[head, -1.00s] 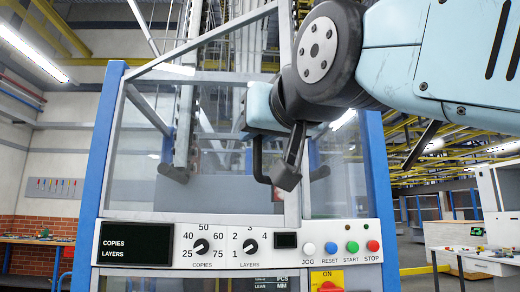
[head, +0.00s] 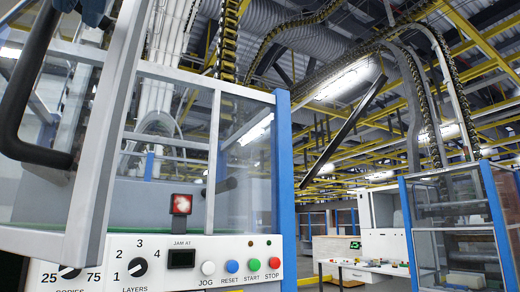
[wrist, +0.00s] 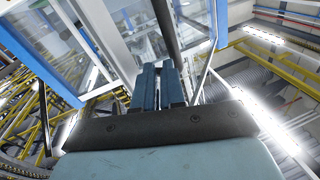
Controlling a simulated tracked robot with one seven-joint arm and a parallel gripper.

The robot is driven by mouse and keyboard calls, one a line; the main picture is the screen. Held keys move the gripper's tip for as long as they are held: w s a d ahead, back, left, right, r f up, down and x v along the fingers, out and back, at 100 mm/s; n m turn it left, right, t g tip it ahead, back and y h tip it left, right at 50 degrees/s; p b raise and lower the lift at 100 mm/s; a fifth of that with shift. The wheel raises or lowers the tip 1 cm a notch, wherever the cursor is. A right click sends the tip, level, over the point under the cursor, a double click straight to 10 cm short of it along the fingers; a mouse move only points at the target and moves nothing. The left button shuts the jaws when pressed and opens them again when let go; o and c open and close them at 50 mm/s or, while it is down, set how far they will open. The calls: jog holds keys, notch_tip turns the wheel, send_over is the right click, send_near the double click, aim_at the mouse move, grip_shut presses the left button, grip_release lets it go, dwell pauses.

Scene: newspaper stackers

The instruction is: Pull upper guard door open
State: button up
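The upper guard door (head: 100,140), a clear pane in a silver frame, stands swung out toward me at the left of the head view. Its edge overlaps the control panel (head: 160,262), and a gap shows between it and the machine's opening. The curved black door handle (head: 32,90) is at the far left, its upper end at the picture's top edge. In the wrist view the dark blue fingers of my gripper (wrist: 160,80) are close together at a black bar (wrist: 166,28), which looks like the handle. The fingertips' contact is partly hidden.
A small red-lit block (head: 181,204) shows above the panel's JAM AT display. A blue post (head: 284,165) borders the opening on the right. A white workbench (head: 365,270) and another blue-framed machine (head: 455,225) stand farther right, with open floor between.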

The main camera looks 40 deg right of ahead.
jog(key=o, duration=0.4)
jog(key=a+f, duration=0.1)
jog(key=a, duration=0.1)
jog(key=w+a+f+n, duration=0.1)
jog(key=a+f, duration=0.1)
jog(key=a, duration=0.1)
jog(key=a+f+n, duration=0.1)
jog(key=a, duration=0.2)
jog(key=shift+w+a+f+g+y, duration=0.2)
jog(key=shift+w+f+g+y, duration=0.1)
jog(key=shift+w, duration=0.05)
jog(key=s+d+r, duration=0.1)
jog(key=s+d, duration=0.2)
jog(key=s, duration=0.2)
jog(key=s+d+r+m, duration=0.1)
jog(key=s+d, duration=0.2)
jog(key=s, duration=0.2)
jog(key=s+d+r+m, duration=0.1)
jog(key=s+d, duration=0.2)
jog(key=s, duration=0.2)
jog(key=shift+s+d+r+h, duration=0.1)
jog(key=shift+d+r+h, duration=0.15)
jog(key=shift+r+h, duration=0.15)
